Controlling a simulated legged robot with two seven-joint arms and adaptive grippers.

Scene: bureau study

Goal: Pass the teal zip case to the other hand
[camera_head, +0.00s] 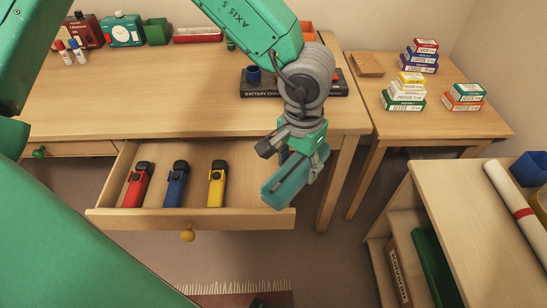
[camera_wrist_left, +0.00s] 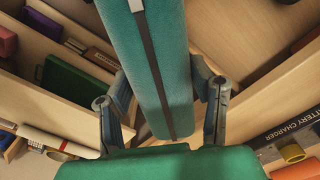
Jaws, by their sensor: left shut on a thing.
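The teal zip case (camera_head: 287,184) is held in my left gripper (camera_head: 294,156), in the air at the right end of the open drawer in the head view. It hangs tilted, its lower end toward the lower left. In the left wrist view the teal zip case (camera_wrist_left: 158,70) is a long block with a dark zip strip along it. It stands between the two fingers of my left gripper (camera_wrist_left: 162,100), which are shut on its sides. My right gripper is in neither view.
The open drawer (camera_head: 250,220) holds a red, a blue and a yellow tool. The desk (camera_head: 160,95) above carries a battery charger (camera_head: 325,90). A side table (camera_head: 440,118) with card boxes stands at the right, and a shelf unit (camera_head: 455,200) at lower right.

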